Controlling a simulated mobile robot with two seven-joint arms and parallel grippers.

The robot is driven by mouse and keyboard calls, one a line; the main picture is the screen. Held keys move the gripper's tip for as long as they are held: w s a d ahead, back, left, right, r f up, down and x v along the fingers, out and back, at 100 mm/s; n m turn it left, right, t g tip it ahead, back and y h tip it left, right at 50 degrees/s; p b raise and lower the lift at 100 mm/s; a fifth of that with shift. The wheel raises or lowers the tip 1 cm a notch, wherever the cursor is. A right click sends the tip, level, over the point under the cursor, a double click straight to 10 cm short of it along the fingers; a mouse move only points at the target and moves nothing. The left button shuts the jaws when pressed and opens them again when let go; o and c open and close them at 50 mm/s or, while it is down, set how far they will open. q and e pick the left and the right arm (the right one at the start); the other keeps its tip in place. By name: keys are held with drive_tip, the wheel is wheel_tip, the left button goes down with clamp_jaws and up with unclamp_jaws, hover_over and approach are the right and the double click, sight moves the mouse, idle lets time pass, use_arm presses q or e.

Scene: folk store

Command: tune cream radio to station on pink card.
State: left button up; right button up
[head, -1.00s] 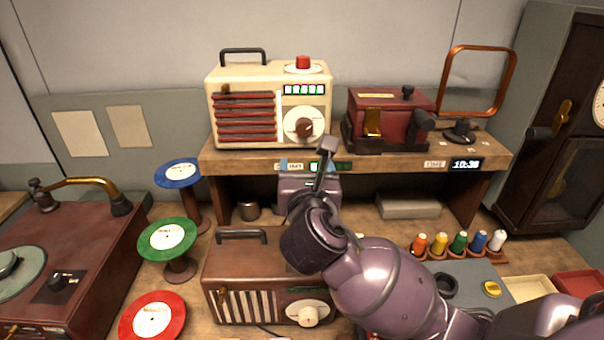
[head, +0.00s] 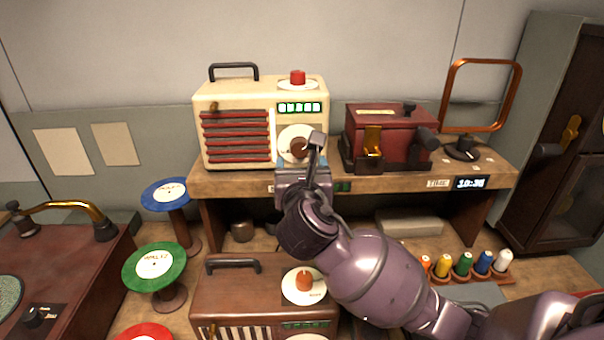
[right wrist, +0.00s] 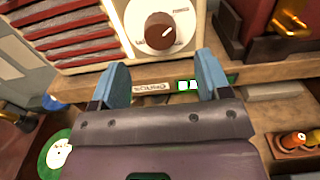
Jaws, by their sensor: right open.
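The cream radio (head: 236,105) stands on the wooden shelf, with red grille bars, a red top knob (head: 298,78) and a lit green display (head: 300,107). Its brown tuning knob (head: 299,148) sits on a white dial, partly behind my right gripper (head: 303,166) in the head view. In the right wrist view, the knob (right wrist: 159,31) shows just beyond and between the open blue fingers (right wrist: 160,80), not touched. The right gripper is open and empty. No pink card can be made out. My left gripper is not in view.
A brown radio (head: 262,285) stands below the shelf. A dark red boxy device (head: 388,135) stands right of the cream radio. Record stands with blue (head: 165,194) and green (head: 155,266) discs are at left. Thread spools (head: 464,264) stand at right.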

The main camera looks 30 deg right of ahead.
sight(300, 150)
drive_tip(key=shift+x, duration=2.9)
drive_tip(key=shift+w, duration=0.15)
drive_tip(key=shift+c, duration=0.4)
drive_tip(key=c, duration=0.6)
